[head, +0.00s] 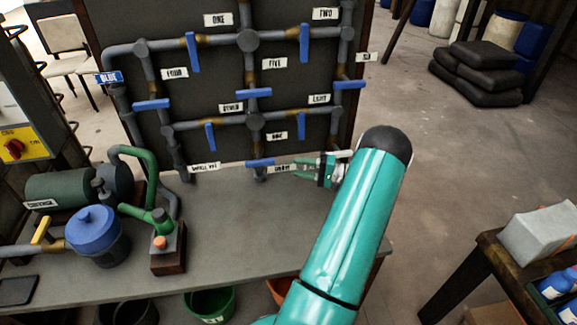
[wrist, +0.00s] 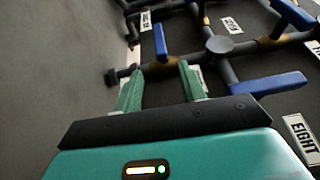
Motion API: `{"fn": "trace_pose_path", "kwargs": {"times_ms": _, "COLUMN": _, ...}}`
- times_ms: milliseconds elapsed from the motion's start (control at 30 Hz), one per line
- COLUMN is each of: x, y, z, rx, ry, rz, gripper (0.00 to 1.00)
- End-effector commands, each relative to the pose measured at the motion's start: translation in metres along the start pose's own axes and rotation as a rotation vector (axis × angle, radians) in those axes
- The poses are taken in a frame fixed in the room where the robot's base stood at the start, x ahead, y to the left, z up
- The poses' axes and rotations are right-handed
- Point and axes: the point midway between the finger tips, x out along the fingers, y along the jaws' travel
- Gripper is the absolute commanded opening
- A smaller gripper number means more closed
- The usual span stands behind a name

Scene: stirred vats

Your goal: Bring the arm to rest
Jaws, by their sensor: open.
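My gripper (head: 306,167) is at the end of my teal arm, in front of the lower part of the pipe board, just right of the lowest blue handle (head: 260,163). In the wrist view, my gripper (wrist: 162,68) has its two green fingers apart with nothing held between them. A dark pipe shows just beyond the fingertips; I cannot tell whether they touch it. A blue handle (wrist: 159,39) stands beyond the fingers. My arm rises from the lower middle of the head view and hides part of the bench's right end.
The upright pipe board (head: 200,80) carries several blue handles and number labels. The grey bench (head: 230,215) holds a blue-lidded pot (head: 95,228), a green hand pump (head: 158,217) and a dark green motor (head: 62,188) at left. Open floor (head: 440,150) lies right; a side table stands lower right.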

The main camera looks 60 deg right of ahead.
Motion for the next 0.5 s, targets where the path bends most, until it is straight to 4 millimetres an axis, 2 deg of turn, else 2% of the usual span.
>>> {"fn": "trace_pose_path", "kwargs": {"times_ms": 133, "x": -0.0068, "y": 0.0001, "z": 0.0003, "rx": 0.0, "ry": -0.001, "rz": 0.0, "gripper": 0.41}}
{"fn": "trace_pose_path", "kwargs": {"times_ms": 500, "x": -0.0067, "y": 0.0, "z": 0.0002, "rx": 0.0, "ry": 0.0, "rz": 0.001, "gripper": 0.41}}
